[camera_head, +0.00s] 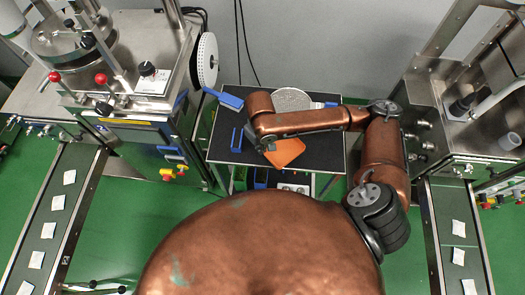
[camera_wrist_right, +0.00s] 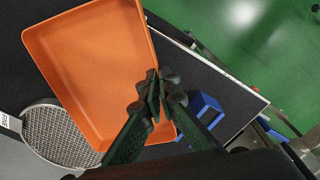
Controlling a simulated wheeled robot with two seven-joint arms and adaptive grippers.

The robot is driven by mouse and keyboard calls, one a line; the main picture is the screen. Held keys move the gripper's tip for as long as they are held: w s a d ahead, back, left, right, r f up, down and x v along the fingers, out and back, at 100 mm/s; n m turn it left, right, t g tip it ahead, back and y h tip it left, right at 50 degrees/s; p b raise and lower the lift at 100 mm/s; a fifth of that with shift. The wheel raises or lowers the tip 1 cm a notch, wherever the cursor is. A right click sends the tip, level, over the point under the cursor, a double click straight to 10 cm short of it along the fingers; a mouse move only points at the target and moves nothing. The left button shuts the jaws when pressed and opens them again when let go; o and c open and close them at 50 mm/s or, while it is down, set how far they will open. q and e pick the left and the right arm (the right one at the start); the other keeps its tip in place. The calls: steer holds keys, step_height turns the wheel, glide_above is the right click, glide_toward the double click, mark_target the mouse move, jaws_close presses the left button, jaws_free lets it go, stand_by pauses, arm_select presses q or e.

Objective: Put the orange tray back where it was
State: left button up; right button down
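The orange tray (camera_head: 287,152) is at the front middle of the black cart top (camera_head: 325,158), partly hidden by my right arm. It fills much of the right wrist view (camera_wrist_right: 95,65), with its open side facing the camera. My right gripper (camera_head: 271,146) is at the tray's left side in the head view. In the wrist view its fingertips (camera_wrist_right: 157,92) are closed together on the tray's side wall, one on each side of it. I cannot tell whether the tray rests on the cart or is slightly raised. My left gripper is not in view.
A round grey mesh piece (camera_head: 290,98) lies at the back of the cart. Blue pieces (camera_head: 230,100) lie on its left side, one beside the gripper (camera_wrist_right: 206,108). Steel machines (camera_head: 135,80) stand left and right, with conveyors (camera_head: 58,205) carrying teabags.

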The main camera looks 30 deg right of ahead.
steer(key=f, duration=0.4)
steer(key=shift+w+d+b, duration=0.15)
steer(key=shift+d+b, duration=0.1)
steer(key=shift+b, duration=0.15)
steer(key=shift+r, duration=0.15)
steer(key=c, duration=2.7)
jaws_free()
steer(key=o, duration=0.5)
steer(key=shift+o, duration=0.2)
step_height(320, 180, up, 12)
steer(key=p, duration=0.2)
steer(key=shift+a, duration=0.15)
